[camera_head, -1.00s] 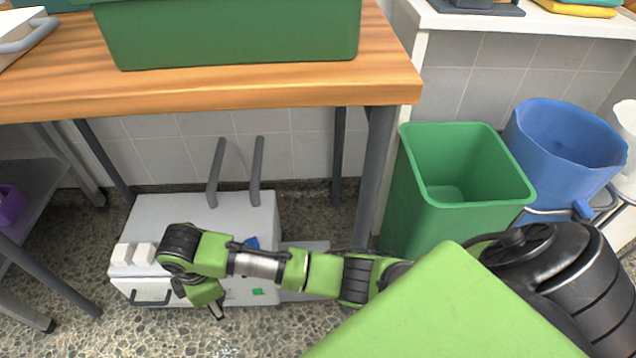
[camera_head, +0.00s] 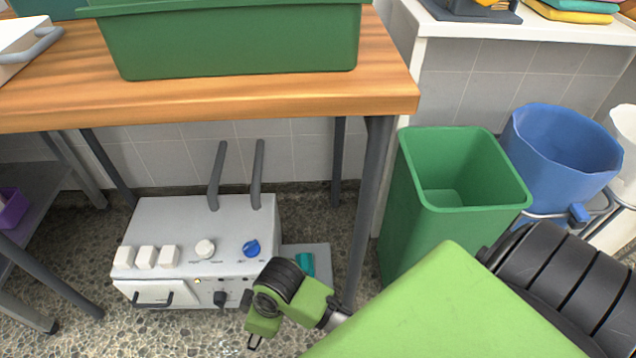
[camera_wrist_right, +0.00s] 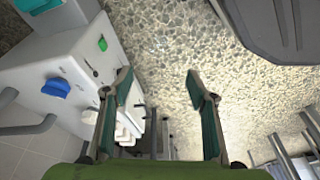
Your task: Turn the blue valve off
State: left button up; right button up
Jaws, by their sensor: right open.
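The blue valve (camera_head: 251,248) is a small blue knob on the right part of the top of a white machine (camera_head: 180,215) on the floor under the table. In the right wrist view the blue valve (camera_wrist_right: 56,88) shows at the left, on the machine's white face (camera_wrist_right: 75,65). My right gripper (camera_head: 254,341) is in front of the machine's lower right, below the valve and apart from it. In the right wrist view my right gripper (camera_wrist_right: 162,85) is open and empty, with floor between its fingers. My left gripper is not in view.
A wooden table (camera_head: 230,100) with a green tub (camera_head: 240,45) stands over the machine. Table legs (camera_head: 368,200) flank it. A green bin (camera_head: 460,215) and a blue bin (camera_head: 560,150) stand right. White knobs (camera_head: 205,248) and two dark pipes (camera_head: 258,175) are near the valve.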

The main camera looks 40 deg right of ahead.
jog(key=s+d+f+m+h+p, duration=0.2)
jog(key=s+d+m+p, duration=0.3)
jog(key=d+p, duration=0.5)
jog(key=shift+s+d+f+m+t, duration=0.3)
jog(key=shift+s+d, duration=0.35)
jog(key=shift+s, duration=0.4)
